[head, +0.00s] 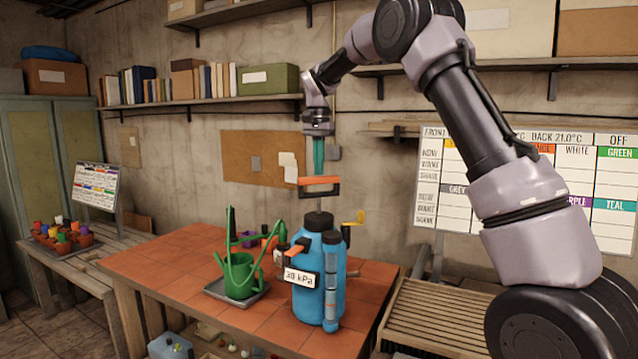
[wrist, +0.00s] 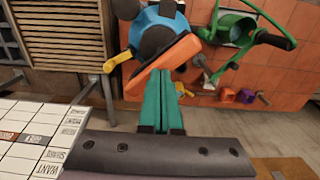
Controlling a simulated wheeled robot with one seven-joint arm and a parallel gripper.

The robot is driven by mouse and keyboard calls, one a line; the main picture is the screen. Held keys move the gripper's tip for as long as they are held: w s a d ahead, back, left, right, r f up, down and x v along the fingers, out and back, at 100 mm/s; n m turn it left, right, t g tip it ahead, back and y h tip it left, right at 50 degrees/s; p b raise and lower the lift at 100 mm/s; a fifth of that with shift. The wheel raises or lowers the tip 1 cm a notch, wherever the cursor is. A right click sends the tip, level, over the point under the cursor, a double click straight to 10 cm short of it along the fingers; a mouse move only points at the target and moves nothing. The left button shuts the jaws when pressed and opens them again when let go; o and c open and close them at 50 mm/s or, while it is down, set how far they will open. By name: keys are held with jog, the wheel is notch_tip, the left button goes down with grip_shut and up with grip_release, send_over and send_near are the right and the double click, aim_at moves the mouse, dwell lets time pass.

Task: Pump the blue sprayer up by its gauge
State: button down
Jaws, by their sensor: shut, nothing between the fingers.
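The blue sprayer (head: 307,283) stands upright on the tiled bench. Its gauge (head: 299,277) appears to read 30 kPa. The orange-topped pump handle (head: 319,181) with a black frame is well above the sprayer's black cap (head: 318,221); I cannot make out a rod between them. My gripper (head: 319,168) has teal fingers pointing down, closed together with nothing between them, just above the handle's orange bar. In the wrist view, the closed fingers (wrist: 162,84) end by the orange bar (wrist: 165,62), with the sprayer (wrist: 153,24) beyond. I cannot tell whether they touch it.
A green watering can (head: 239,275) stands on a grey tray (head: 222,291) left of the sprayer. A yellow crank (head: 354,218) shows at its right. A labelled board (head: 430,180) and slatted bench (head: 432,315) are further right. The tiled bench's front left (head: 150,268) is clear.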

aim_at(319, 182)
jog(key=shift+f, duration=2.7)
jog(key=shift+r, duration=2.7)
notch_tip(319, 182, up, 7)
